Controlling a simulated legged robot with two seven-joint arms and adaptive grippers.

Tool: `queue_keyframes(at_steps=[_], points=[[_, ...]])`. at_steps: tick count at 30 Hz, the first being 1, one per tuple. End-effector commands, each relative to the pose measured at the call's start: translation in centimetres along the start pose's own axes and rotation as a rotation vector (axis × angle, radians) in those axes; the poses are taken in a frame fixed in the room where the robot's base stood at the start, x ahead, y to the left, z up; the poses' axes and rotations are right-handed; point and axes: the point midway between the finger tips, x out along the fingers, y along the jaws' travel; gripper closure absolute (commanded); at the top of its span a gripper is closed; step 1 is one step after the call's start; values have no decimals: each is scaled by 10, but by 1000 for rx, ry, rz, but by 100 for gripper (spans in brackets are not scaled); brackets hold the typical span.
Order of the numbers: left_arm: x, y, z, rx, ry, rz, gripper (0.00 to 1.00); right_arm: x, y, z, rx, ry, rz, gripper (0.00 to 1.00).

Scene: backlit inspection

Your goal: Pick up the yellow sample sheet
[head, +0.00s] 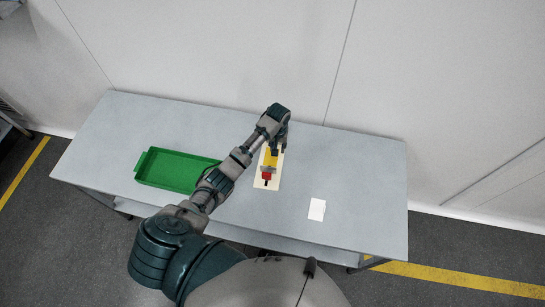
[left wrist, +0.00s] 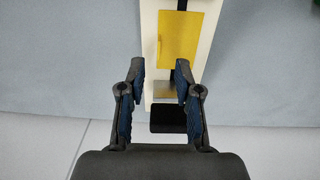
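The yellow sample sheet (head: 270,158) lies on a cream board (head: 273,184) on the table, partly hidden in the head view by my left gripper (head: 279,149). In the left wrist view the yellow sheet (left wrist: 180,38) lies flat on the board (left wrist: 149,30), beyond the fingertips. A red piece (head: 266,176) with a dark part sits at the sheet's near end. My right gripper is not seen.
A green tray (head: 141,167) stands left of my arm on the grey table (head: 365,165). A white card (head: 317,209) lies to the right of the board. The table's right side is mostly clear. A pale wall (head: 240,60) rises behind the table.

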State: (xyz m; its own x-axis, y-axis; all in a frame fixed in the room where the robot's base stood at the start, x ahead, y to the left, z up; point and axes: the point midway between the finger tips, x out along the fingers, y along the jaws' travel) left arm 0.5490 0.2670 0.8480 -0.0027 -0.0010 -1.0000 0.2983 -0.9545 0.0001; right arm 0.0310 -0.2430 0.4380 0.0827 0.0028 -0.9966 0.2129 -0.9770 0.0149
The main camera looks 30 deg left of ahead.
Motion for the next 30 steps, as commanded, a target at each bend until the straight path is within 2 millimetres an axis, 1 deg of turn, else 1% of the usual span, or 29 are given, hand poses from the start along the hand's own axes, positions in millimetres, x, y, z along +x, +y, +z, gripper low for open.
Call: queue_keyframes(at_steps=[5, 9, 13, 16, 22, 23, 24, 26, 27, 30], points=[[13, 0, 0, 0, -1, -1, 67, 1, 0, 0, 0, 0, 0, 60], [36, 1, -3, 2, -3, -1, 67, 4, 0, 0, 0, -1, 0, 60], [54, 2, -4, 1, -1, 0, 67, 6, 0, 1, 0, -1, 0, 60], [59, 1, -4, 1, 0, -1, 67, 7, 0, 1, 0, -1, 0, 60], [59, 1, -4, 1, 1, 0, 67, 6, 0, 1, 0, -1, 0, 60], [59, 1, -4, 1, 1, 0, 72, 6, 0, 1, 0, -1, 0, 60], [59, 1, -4, 1, 1, 0, 82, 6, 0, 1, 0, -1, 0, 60], [59, 1, -4, 1, 0, 0, 97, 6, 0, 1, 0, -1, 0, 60], [59, 1, -4, 1, 0, 0, 100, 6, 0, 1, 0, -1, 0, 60], [59, 1, -4, 1, 0, -1, 100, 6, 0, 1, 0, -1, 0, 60]])
